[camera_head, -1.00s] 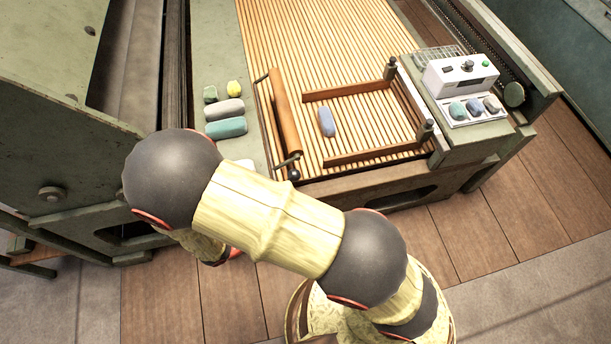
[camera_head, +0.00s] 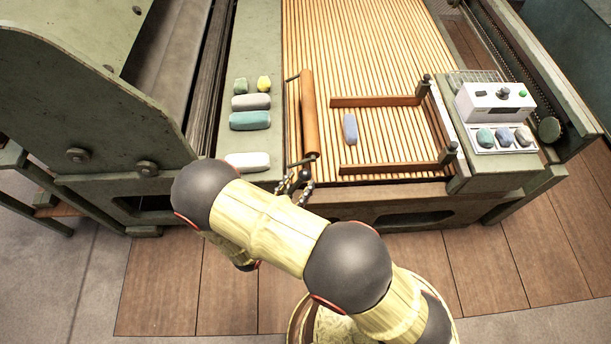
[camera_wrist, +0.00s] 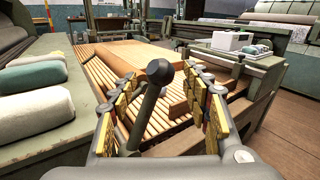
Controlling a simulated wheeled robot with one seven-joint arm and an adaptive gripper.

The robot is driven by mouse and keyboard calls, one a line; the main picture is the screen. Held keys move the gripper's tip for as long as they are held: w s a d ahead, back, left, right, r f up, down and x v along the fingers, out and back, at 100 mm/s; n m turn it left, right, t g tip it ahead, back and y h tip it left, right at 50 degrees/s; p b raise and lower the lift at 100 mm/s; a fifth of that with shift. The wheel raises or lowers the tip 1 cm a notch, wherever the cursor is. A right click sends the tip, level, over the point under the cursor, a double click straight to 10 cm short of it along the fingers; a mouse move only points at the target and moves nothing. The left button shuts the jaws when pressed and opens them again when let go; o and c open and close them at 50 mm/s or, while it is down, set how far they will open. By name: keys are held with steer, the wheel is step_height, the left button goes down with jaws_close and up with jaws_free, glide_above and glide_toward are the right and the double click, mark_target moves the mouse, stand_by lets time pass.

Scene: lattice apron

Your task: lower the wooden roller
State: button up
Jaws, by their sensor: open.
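The wooden roller (camera_head: 309,113) lies lengthwise along the left edge of the slatted bed (camera_head: 385,60) in the head view. A metal crank with a dark ball knob (camera_head: 304,176) is at its near end. My gripper (camera_head: 296,188) is at this knob, partly hidden behind my arm. In the wrist view the lever and its dark ball knob (camera_wrist: 160,72) stand tilted between the two yellow-padded fingers of my gripper (camera_wrist: 160,84). The fingers are spread, with a gap visible on the right side; contact on the left is unclear.
Several rolled cloths, including a teal one (camera_head: 250,121) and a white one (camera_head: 247,161), lie on the green ledge left of the roller. A blue roll (camera_head: 350,129) lies inside the wooden frame (camera_head: 390,165). A white control box (camera_head: 496,102) stands at right.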

mark_target(305, 175)
steer(key=shift+b+x, duration=0.35)
steer(key=shift+x, duration=1.55)
steer(key=c, duration=1.2)
jaws_close()
